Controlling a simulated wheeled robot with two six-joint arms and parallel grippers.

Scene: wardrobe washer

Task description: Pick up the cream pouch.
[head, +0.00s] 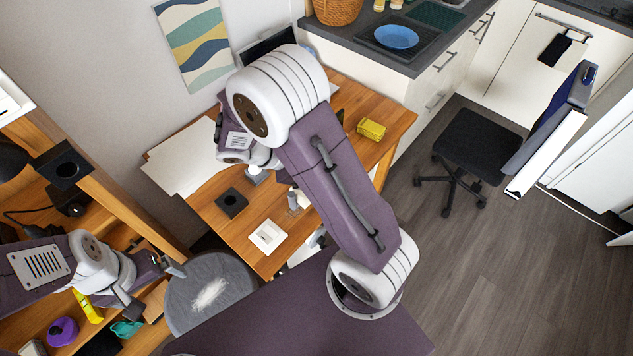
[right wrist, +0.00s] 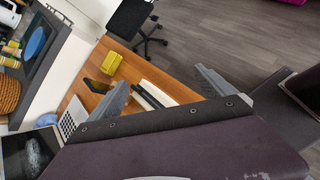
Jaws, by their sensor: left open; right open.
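A pale cream, flat thing (right wrist: 159,92) lies on the wooden desk in the right wrist view, beside dark and white strips. It may be the cream pouch, but I cannot tell for sure. In the head view my right arm hides much of the desk. My right gripper (right wrist: 162,80) is open and empty, with its fingers spread either side of the cream thing in the picture; the gap in depth is unclear. My left gripper (head: 155,288) is open and empty at the lower left, near the shelf and a grey round basket.
The wooden desk (head: 200,213) also holds a yellow box (head: 371,129), a black square block (head: 231,203) and a white square thing (head: 268,236). The grey basket (head: 180,315) stands between shelf and desk. An office chair (head: 478,140) stands right. Floor beyond is clear.

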